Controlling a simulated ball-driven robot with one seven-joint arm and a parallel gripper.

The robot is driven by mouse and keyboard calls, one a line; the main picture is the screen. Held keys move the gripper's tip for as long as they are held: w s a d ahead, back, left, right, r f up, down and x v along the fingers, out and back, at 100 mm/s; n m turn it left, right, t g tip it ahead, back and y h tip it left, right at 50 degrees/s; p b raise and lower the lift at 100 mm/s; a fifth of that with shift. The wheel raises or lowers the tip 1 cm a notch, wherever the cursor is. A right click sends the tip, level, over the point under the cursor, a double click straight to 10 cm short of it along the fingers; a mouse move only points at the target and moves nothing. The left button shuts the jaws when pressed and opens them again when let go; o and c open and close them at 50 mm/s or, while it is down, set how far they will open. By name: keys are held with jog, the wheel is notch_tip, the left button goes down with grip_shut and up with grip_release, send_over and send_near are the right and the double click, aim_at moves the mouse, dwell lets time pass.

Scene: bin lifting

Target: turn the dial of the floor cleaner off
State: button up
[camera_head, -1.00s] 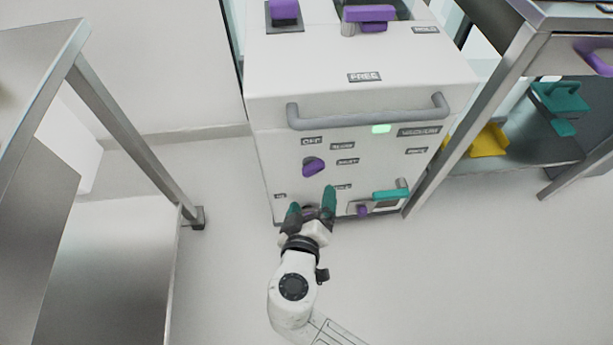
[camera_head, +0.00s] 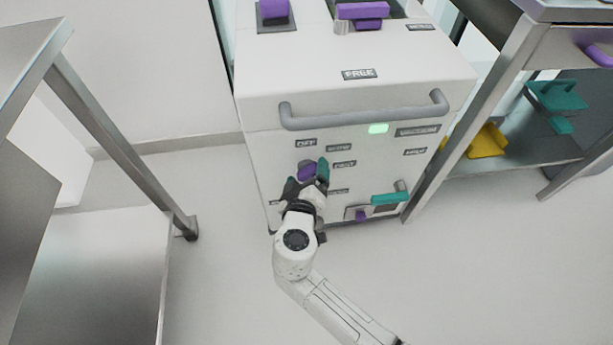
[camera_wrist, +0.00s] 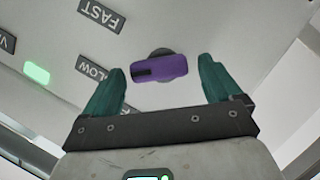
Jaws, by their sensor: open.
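The floor cleaner (camera_head: 350,85) is a white box-shaped machine with a grey handle bar. Its purple dial (camera_head: 307,170) is on the front panel, among labels such as OFF (camera_head: 306,143). The dial also shows in the wrist view (camera_wrist: 160,68), ahead of and between the fingertips, with a dark mark at its left end. My gripper (camera_head: 306,177) has teal fingers and is open in front of the dial. In the wrist view, my gripper (camera_wrist: 160,85) has a finger on each side of the dial, with visible gaps. The body camera sees the dial partly covered by my gripper.
A green light (camera_head: 378,129) glows on the panel. A teal lever (camera_head: 390,198) sits lower right of the dial. Metal tables stand at left (camera_head: 115,150) and right (camera_head: 490,95). The floor before the machine is clear apart from my arm.

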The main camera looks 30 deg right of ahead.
jog(key=c, duration=1)
jog(key=shift+c, duration=0.2)
jog(key=shift+w, duration=0.1)
jog(key=n+b, duration=0.1)
jog(key=n+h, duration=0.1)
jog(key=n+b, duration=0.1)
jog(key=shift+a+f+n+h+b, duration=0.25)
jog(key=shift+f+n+h+b, duration=0.05)
jog(key=shift+f+h+b, duration=0.1)
jog(key=n+h+b, duration=0.1)
jog(key=n, duration=0.1)
jog(key=n+t+b, duration=0.1)
jog(key=n, duration=0.1)
jog(key=shift+w+a+t+h, duration=0.1)
jog(key=shift+t+h, duration=0.2)
jog(key=shift+h, duration=0.1)
jog(key=shift+n, duration=0.4)
jog(key=o, duration=1)
